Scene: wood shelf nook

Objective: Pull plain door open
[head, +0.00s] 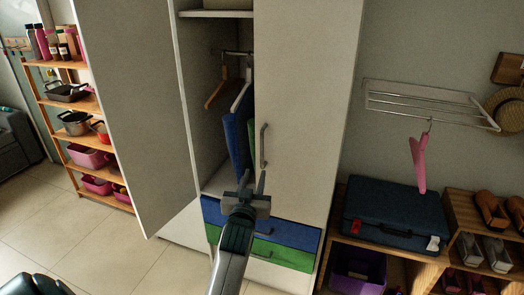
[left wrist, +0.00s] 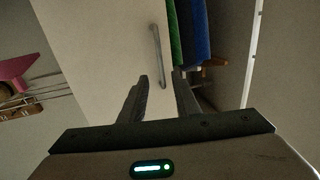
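A tall off-white wardrobe stands in the middle of the head view. Its plain right door (head: 302,95) covers the right half of the opening and looks shut. A vertical grey bar handle (head: 263,147) sits near that door's left edge; it also shows in the left wrist view (left wrist: 157,55), beyond the fingertips. My left gripper (head: 250,180) is open and empty, just below the handle in the head view and apart from it. In the left wrist view its two fingers (left wrist: 160,80) are spread, with nothing between them. My right gripper is not in view.
The wardrobe's left door (head: 137,100) stands wide open. Blue and green clothes (head: 236,135) hang inside. A blue drawer (head: 268,228) and a green drawer (head: 262,249) lie below. A bench with a blue suitcase (head: 395,215) stands at right. Tiled floor (head: 75,225) is clear at left.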

